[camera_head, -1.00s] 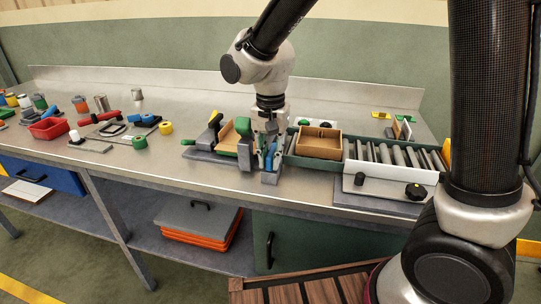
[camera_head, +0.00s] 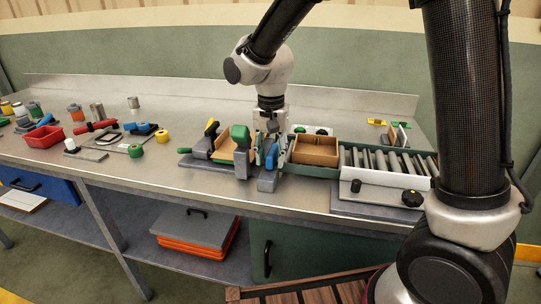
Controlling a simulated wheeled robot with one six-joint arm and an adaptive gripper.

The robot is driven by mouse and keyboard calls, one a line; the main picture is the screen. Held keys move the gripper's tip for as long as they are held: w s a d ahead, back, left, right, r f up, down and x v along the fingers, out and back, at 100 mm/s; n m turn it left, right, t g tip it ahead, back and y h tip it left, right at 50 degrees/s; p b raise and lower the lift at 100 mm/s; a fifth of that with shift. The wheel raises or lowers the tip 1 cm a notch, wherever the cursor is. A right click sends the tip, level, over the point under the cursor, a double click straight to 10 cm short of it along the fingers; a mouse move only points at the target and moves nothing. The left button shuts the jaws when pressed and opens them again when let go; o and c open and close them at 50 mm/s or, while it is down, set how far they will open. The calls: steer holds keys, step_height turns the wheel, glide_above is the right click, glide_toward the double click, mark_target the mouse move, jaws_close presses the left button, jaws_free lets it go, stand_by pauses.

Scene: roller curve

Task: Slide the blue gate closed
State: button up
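The blue gate (camera_head: 271,156) is a small upright blue piece on a grey block (camera_head: 267,183) near the bench's front edge. It stands between the tall green-topped stop (camera_head: 241,145) on its left and the green-sided roller track on its right. My gripper (camera_head: 269,140) points down just behind and above the blue gate. Its fingertips are mostly hidden by the gate and the parts beside it. I cannot tell whether it touches the gate or whether its fingers are open.
A brown box (camera_head: 316,150) sits on the track right of the gate, with grey rollers (camera_head: 385,160) beyond it. The bench front (camera_head: 130,180) is clear further left.

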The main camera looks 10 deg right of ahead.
mark_target(271, 152)
step_height(271, 152, up, 12)
stand_by(0.6)
stand_by(0.5)
steer(key=s+d+r+n+t, duration=0.1)
steer(key=s+d+n+t, duration=0.1)
steer(key=s+d, duration=0.8)
steer(key=s+d+r+n+t, duration=0.1)
steer(key=s+d+n+t, duration=0.1)
steer(key=s+d, duration=0.8)
steer(key=d, duration=0.6)
steer(key=shift+s, duration=0.25)
